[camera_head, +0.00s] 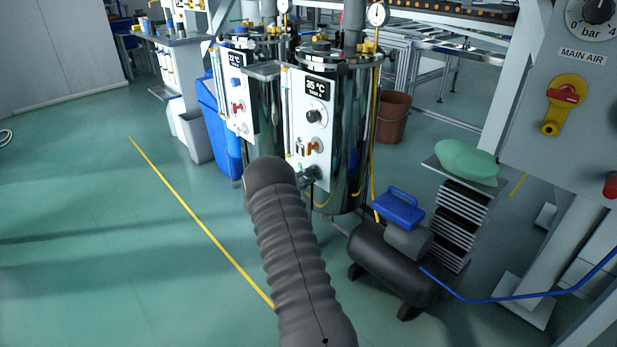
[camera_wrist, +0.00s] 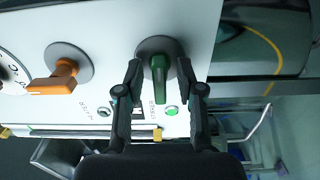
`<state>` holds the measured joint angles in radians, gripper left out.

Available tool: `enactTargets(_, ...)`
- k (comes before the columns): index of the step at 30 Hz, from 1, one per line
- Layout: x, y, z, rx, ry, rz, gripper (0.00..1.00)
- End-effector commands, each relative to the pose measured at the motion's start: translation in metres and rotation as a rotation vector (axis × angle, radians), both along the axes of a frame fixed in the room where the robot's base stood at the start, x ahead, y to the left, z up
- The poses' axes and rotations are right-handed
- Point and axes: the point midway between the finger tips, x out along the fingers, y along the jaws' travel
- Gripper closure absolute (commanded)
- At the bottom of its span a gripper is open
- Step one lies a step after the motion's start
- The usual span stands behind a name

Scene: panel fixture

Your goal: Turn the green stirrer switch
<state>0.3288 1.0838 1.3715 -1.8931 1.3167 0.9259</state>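The green stirrer switch (camera_wrist: 158,80) has a lever-shaped handle on a round grey base, on a white panel (camera_wrist: 105,22). In the wrist view my gripper (camera_wrist: 161,73) is open, with one finger on each side of the green handle. Gaps show between the handle and both fingers, so it does not look gripped. The handle points toward the bottom of the wrist view. In the head view my dark arm reaches the lower part of the white tank panel (camera_head: 300,105), and the switch and fingers there are too small to make out clearly.
An orange switch (camera_wrist: 56,82) sits left of the green one, beside a dial. A small green lamp (camera_wrist: 172,110) is near the right finger. In the head view, a black compressor (camera_head: 390,262) and a grey stand with a green object (camera_head: 466,160) are at the right. Floor at left is clear.

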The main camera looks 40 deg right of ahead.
Motion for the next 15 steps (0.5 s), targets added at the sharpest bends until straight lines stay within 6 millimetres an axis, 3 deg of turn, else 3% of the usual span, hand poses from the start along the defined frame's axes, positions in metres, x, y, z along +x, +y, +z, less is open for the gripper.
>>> enactTargets(2,0.0000,0.0001,0.0000,0.000,0.000,0.000,0.65)
enactTargets(6,-0.0001,0.0001,0.0000,0.000,0.000,0.000,1.00)
enactTargets(15,-0.0001,0.0002,-0.0007,-0.001,0.011,0.000,1.00)
